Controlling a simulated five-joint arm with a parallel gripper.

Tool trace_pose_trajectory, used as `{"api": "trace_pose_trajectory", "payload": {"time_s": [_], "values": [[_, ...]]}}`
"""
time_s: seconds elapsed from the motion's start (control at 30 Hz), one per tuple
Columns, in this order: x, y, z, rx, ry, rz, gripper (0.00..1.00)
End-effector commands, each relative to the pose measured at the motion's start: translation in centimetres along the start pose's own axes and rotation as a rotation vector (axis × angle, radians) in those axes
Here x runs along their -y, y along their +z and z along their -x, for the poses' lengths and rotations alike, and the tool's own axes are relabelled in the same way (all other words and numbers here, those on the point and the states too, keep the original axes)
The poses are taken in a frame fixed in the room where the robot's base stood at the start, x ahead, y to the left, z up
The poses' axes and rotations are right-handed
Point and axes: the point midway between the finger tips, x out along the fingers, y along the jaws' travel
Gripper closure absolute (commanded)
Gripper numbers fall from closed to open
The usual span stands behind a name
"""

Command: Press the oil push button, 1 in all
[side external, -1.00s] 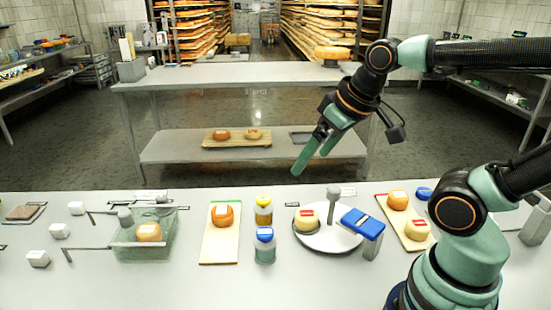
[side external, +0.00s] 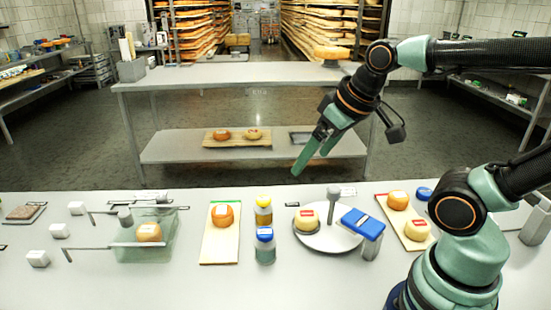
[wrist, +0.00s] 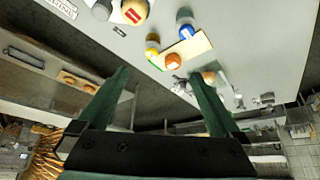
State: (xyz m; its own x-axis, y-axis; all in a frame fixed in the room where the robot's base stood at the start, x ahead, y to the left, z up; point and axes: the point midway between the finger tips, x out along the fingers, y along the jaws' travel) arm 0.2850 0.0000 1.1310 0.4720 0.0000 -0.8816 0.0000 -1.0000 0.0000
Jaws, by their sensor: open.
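A small bottle with a yellow top and amber body (side external: 264,211) stands on the counter. A bottle with a blue top and clear, bluish body (side external: 265,246) stands just in front of it. Neither shows a readable oil label; the amber one looks oil-coloured. The yellow top (wrist: 152,52) and blue top (wrist: 186,31) also show in the wrist view. My gripper (side external: 315,161) is open and empty, high above and behind the counter's back edge, apart from both bottles. Its two green fingers (wrist: 160,77) spread apart in the wrist view.
A board with an orange cheese (side external: 222,216) lies left of the bottles. A round plate (side external: 327,240) with a cheese, grey post and blue-topped object stands right. The counter's front strip (side external: 200,288) is clear.

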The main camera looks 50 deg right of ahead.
Motion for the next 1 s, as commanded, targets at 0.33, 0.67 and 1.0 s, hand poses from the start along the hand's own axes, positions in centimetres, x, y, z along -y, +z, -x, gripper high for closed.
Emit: {"api": "trace_pose_trajectory", "payload": {"time_s": [0.33, 0.67, 1.0], "values": [[0.0, 0.0, 0.0, 0.0, 0.0, 0.0, 1.0], [0.0, 0.0, 0.0, 0.0, 0.0, 0.0, 1.0], [0.0, 0.0, 0.0, 0.0, 0.0, 0.0, 1.0]]}}
